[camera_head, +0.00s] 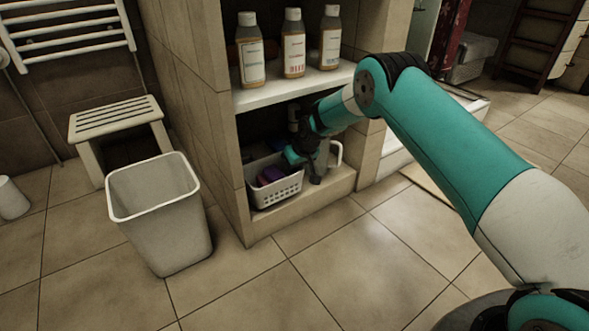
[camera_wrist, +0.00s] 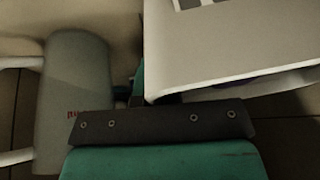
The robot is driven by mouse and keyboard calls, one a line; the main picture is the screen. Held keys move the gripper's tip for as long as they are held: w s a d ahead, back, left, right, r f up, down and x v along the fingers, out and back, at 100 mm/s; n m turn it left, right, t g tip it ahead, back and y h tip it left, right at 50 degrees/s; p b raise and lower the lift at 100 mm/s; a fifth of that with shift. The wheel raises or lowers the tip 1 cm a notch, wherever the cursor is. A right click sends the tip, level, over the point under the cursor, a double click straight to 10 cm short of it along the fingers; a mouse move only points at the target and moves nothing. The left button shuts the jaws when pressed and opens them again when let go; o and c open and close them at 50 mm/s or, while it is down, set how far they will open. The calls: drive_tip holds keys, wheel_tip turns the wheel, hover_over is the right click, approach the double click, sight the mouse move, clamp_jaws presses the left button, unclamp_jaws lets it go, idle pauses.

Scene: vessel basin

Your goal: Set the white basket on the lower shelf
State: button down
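The white basket (camera_head: 278,192) has slotted sides and holds a purple item (camera_head: 270,174) and other darker contents. It sits in the lower opening of the tiled niche, at the left, and appears to rest on the lower shelf (camera_head: 318,198) near its front edge. My gripper (camera_head: 303,161) is at the right end of the basket, close to its rim. In the wrist view a pale wall (camera_wrist: 230,45), likely the basket's, lies just beyond the gripper's dark bar (camera_wrist: 160,122). The fingertips are mostly hidden, so I cannot tell whether they grip the rim.
A pale jug with a handle (camera_head: 335,154) stands right of my gripper; it also shows in the wrist view (camera_wrist: 75,100). Three bottles (camera_head: 293,45) stand on the upper shelf (camera_head: 285,90). A bin (camera_head: 165,215) and a slatted stool (camera_head: 115,118) are at left. Front floor is clear.

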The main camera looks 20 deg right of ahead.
drive_tip(key=shift+f, duration=0.1)
drive_tip(key=shift+f, duration=0.5)
drive_tip(key=c, duration=1.3)
unclamp_jaws()
drive_tip(key=shift+r, duration=0.4)
drive_tip(key=shift+p+v, duration=3.65)
drive_tip(key=shift+v, duration=2.5)
